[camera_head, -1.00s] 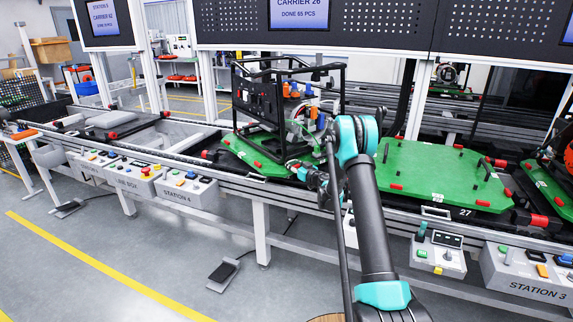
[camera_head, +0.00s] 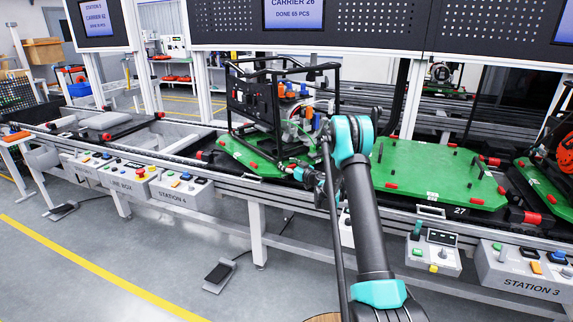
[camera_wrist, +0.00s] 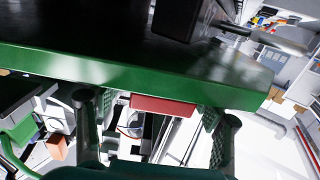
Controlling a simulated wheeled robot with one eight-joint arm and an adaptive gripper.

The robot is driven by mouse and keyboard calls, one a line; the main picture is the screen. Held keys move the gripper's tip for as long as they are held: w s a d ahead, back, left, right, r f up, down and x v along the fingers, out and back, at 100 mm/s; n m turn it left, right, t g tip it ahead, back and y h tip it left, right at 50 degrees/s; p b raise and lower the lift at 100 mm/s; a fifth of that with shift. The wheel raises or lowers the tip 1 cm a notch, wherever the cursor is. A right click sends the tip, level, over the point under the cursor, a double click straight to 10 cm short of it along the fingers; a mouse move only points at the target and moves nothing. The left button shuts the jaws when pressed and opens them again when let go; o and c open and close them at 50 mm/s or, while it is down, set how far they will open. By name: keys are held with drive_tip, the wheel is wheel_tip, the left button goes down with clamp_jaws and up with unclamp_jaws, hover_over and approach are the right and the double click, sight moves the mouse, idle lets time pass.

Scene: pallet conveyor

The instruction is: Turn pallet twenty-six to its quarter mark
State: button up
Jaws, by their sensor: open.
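Pallet twenty-six looks like the green pallet (camera_head: 232,150) under the screen reading CARRIER 26; I cannot read a number on it. A black-framed machine (camera_head: 262,108) stands on it. My gripper (camera_head: 306,174) is at the pallet's near right edge, partly hidden by my arm. In the wrist view a green plate edge (camera_wrist: 140,72) crosses the picture, with a red block (camera_wrist: 164,104) below it. My gripper's open fingers (camera_wrist: 157,112) stand on either side of the block, with gaps visible. Contact is not clear. No quarter mark can be made out.
Green pallet 27 (camera_head: 425,172) lies close on the right, with upright black pins. A carrier with another machine (camera_head: 561,160) is at the far right.

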drive_tip(key=shift+s+d, duration=0.1)
drive_tip(key=v, duration=1.1)
drive_tip(key=shift+s+d, duration=0.25)
drive_tip(key=shift+s, duration=0.05)
drive_tip(key=g+h, duration=0.3)
drive_tip(key=g, duration=0.1)
approach(292, 166)
drive_tip(key=x, duration=0.9)
drive_tip(key=shift+w, duration=0.1)
drive_tip(key=shift+c, duration=0.3)
drive_tip(key=shift+d, duration=0.1)
clamp_jaws()
idle(0.3)
